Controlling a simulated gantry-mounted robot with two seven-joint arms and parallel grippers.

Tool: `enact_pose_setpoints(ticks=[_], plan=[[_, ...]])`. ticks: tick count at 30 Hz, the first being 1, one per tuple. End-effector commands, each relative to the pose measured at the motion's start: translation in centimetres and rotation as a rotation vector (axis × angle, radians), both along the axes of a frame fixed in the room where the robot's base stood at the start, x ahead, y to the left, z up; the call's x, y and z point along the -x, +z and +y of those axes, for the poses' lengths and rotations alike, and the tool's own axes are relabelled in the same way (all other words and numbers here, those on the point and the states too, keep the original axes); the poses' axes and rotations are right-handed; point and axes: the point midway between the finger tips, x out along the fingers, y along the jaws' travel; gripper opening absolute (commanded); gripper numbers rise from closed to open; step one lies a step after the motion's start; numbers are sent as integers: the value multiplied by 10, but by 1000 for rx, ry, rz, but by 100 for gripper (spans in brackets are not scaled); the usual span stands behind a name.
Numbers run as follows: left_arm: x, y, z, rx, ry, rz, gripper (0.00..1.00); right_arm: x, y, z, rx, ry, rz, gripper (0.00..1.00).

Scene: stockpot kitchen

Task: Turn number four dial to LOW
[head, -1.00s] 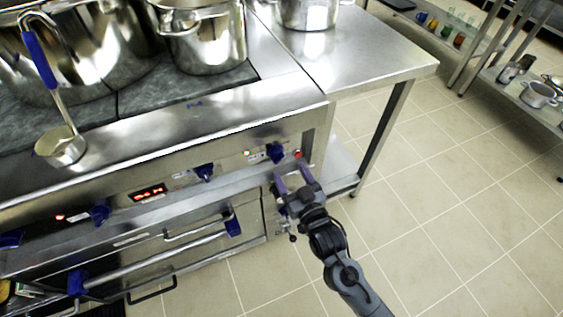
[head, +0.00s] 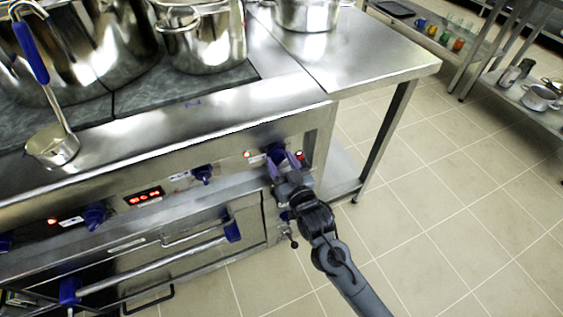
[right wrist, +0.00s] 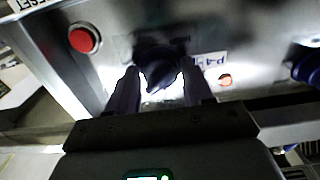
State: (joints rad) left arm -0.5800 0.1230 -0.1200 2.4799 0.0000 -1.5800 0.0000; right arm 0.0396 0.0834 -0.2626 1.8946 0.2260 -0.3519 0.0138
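The dark blue number four dial (head: 277,151) is at the right end of the stove's front panel. It also shows in the right wrist view (right wrist: 157,62), beside a label (right wrist: 208,60) that seems to read P4. My right gripper (head: 284,163) is at this dial. In the right wrist view its two fingers (right wrist: 159,84) are apart, one on each side of the dial's pointed grip. I cannot tell whether they touch it. The dial's setting cannot be read. My left gripper is not in view.
A red button (right wrist: 83,38) and a small red light (right wrist: 225,80) flank the dial. Other blue dials (head: 203,173) and a red display (head: 143,195) line the panel (head: 225,163). The oven handle (head: 150,263) is below. Pots (head: 205,40) and a ladle (head: 52,146) are on top.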

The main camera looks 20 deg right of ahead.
Motion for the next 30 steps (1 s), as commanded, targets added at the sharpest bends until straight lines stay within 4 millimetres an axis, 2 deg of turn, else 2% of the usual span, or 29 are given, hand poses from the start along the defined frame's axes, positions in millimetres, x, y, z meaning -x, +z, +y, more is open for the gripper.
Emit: enact_pose_setpoints(ticks=[1,7,17,23,30], plan=[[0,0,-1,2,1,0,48,0,0,0,0,0,0,42],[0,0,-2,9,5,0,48,0,0,0,0,-1,0,12],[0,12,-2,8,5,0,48,0,3,0,-47,-1,3,12],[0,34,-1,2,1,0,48,0,5,0,-159,-1,10,12],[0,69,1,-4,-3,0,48,1,6,1,-369,-3,22,12]])
